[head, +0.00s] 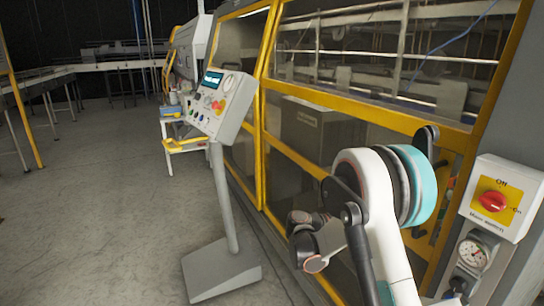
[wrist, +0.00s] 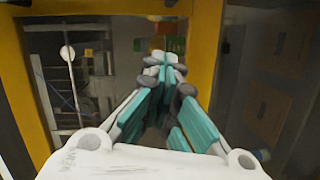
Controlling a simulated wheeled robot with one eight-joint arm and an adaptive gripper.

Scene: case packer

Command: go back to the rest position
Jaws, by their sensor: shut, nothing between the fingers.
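My gripper (wrist: 165,62) shows in the wrist view, its teal-padded fingers drawn together at the tips with nothing between them. It points at the machine's yellow-framed clear panel. In the head view my arm, white with a teal ring, bends at the right in front of the case packer (head: 290,150). My gripper's fingertips cannot be made out in the head view.
A control panel (head: 222,103) on a grey post stands left of my arm. A red rotary switch (head: 492,202) and a pressure gauge (head: 473,252) are at the right. A small yellow-edged cart (head: 185,146) stands farther back. The floor at left is clear.

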